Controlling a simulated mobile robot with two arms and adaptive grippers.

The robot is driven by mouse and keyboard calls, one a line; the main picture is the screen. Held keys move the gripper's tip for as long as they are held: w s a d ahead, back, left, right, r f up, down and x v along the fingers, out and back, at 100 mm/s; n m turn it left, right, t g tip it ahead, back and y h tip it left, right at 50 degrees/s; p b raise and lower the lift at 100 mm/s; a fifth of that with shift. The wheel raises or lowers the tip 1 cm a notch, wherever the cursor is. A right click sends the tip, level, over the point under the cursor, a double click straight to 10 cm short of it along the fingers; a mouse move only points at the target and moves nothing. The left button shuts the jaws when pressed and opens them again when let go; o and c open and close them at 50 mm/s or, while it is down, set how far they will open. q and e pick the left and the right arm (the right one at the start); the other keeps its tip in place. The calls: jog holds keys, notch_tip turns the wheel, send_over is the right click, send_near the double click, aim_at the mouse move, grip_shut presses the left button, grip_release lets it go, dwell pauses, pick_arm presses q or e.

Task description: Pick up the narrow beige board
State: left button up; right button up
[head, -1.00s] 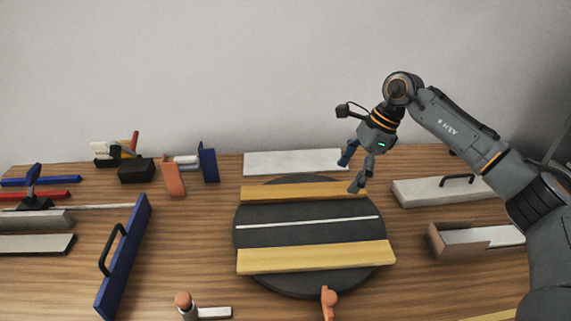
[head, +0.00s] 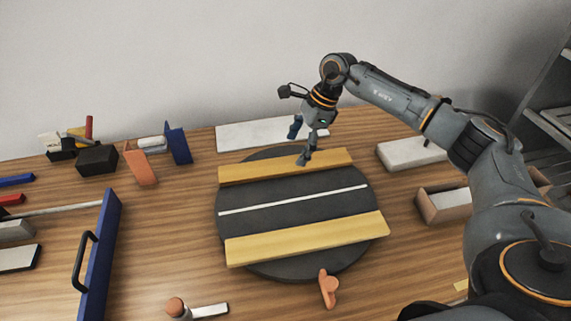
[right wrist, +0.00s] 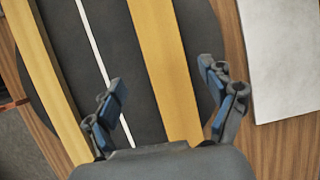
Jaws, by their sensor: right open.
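Two yellow-beige boards lie across a round dark turntable (head: 340,188). The far, narrower-looking one (head: 245,172) shows in the right wrist view (right wrist: 160,60) between my fingers; the near, wider-looking one (head: 290,242) is at left there (right wrist: 45,80). My right gripper (head: 300,145) is open and empty above the far board, right of its middle. In the right wrist view my right gripper (right wrist: 162,80) has one finger on each side of this board. I cannot tell how high the fingertips are above the turntable. My left gripper is not in view.
A thin white strip (head: 295,199) lies between the boards. A pale flat panel (head: 250,137) lies behind the turntable. A blue-backed float (head: 105,250) stands left, orange-handled tools lie in front, and an open box (head: 430,207) is at right.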

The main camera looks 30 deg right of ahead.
aim_at(287, 164)
jog(key=shift+a+f, duration=0.1)
jog(key=shift+f, duration=0.2)
jog(key=x, duration=0.1)
jog(key=p+x, duration=0.1)
jog(key=x, duration=0.1)
jog(key=shift+w+f, duration=0.3)
jog(key=shift+w+a+f, duration=0.1)
jog(key=shift+a+f, duration=0.1)
jog(key=shift+f, duration=0.25)
jog(key=c, duration=1.4)
